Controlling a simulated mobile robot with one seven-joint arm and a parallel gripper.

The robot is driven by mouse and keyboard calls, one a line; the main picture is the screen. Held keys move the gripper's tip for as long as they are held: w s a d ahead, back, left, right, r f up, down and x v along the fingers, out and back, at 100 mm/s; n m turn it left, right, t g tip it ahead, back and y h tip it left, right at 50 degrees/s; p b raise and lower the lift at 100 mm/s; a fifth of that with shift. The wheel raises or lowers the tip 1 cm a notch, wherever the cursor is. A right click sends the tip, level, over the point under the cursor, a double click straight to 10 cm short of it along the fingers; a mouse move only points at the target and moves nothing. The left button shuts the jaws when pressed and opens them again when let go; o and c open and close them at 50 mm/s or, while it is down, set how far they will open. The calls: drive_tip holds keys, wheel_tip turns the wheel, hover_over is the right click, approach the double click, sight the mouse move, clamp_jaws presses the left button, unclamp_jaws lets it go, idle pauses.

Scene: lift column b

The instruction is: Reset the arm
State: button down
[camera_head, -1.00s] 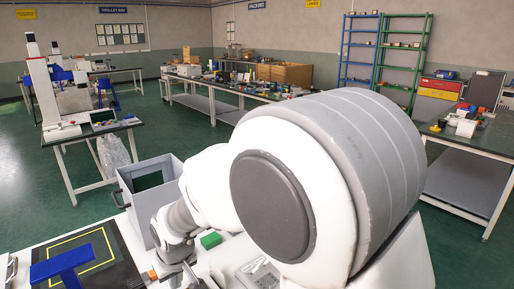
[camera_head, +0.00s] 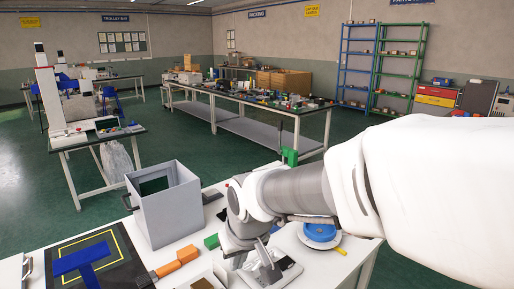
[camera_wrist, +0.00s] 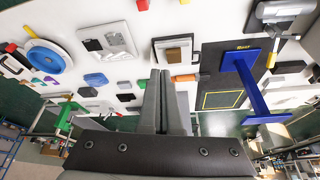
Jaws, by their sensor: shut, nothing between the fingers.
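My arm (camera_head: 440,180) reaches in from the right in the head view, bent down at the wrist over the white bench (camera_head: 345,262). My gripper hangs over the bench, right of the grey bin; its fingertips are hard to make out there. In the wrist view my gripper (camera_wrist: 161,76) has its two grey fingers side by side, shut and empty. The fingers point toward a small framed tray (camera_wrist: 176,50) on the bench and appear apart from it.
A grey bin (camera_head: 168,215) stands at the bench's back edge. A dark mat (camera_head: 60,255) with yellow lines bears a blue T-shaped piece (camera_head: 82,260). A blue round item on a plate (camera_head: 320,234) lies near my arm. Green floor separates the bench from the other tables.

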drive_tip(key=s+d+r+m+h+p, duration=0.1)
drive_tip(key=s+d+r+m+p, duration=0.1)
drive_tip(key=s+d+r, duration=0.3)
drive_tip(key=s+d+r+m+t+h+p, duration=0.1)
drive_tip(key=s+d+r+m+p, duration=0.1)
drive_tip(key=s+d+r, duration=0.3)
drive_tip(key=s+d+m, duration=0.1)
drive_tip(key=s+d, duration=0.3)
drive_tip(key=d, duration=0.4)
drive_tip(key=shift+r, duration=0.3)
drive_tip(key=shift+a, duration=0.15)
